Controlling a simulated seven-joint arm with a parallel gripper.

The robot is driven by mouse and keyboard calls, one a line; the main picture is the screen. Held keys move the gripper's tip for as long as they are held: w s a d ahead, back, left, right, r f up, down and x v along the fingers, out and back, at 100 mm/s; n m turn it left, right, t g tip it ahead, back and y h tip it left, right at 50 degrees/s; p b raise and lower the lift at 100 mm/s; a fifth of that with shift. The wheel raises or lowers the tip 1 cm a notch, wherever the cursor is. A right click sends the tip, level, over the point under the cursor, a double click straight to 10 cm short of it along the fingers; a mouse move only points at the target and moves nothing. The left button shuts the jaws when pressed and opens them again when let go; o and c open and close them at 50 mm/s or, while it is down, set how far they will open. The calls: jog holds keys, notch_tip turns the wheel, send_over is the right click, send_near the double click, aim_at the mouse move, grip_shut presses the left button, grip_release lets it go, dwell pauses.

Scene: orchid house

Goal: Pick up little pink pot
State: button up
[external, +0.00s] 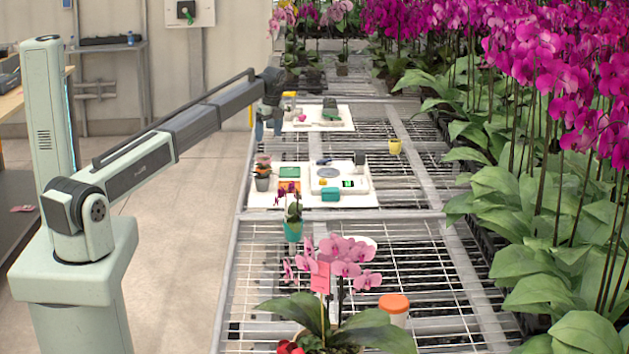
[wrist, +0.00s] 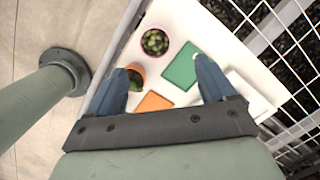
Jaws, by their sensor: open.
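The pot lies beyond the fingertips, nearer the left one, with a gap. In the external view my gripper (external: 268,132) hangs by the bench's left edge, fingers down. I cannot surely pick out the pink pot there.
A green card (wrist: 180,66) and an orange card (wrist: 153,103) lie on the board. In the external view, orchids in a teal pot (external: 293,231) stand nearer the camera, and tall orchids fill the right.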

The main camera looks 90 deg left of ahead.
aim_at(270, 162)
jog(key=f, duration=0.7)
jog(key=shift+s+a, duration=0.3)
jog(key=shift+s, duration=0.05)
jog(key=shift+s+f, duration=0.2)
jog(key=shift+f, duration=0.65)
jog(key=shift+s+f, duration=0.15)
jog(key=shift+f, duration=0.7)
jog(key=shift+s+f, duration=0.2)
jog(key=shift+f, duration=0.65)
jog(key=c, duration=1.1)
jog(key=shift+r, duration=0.2)
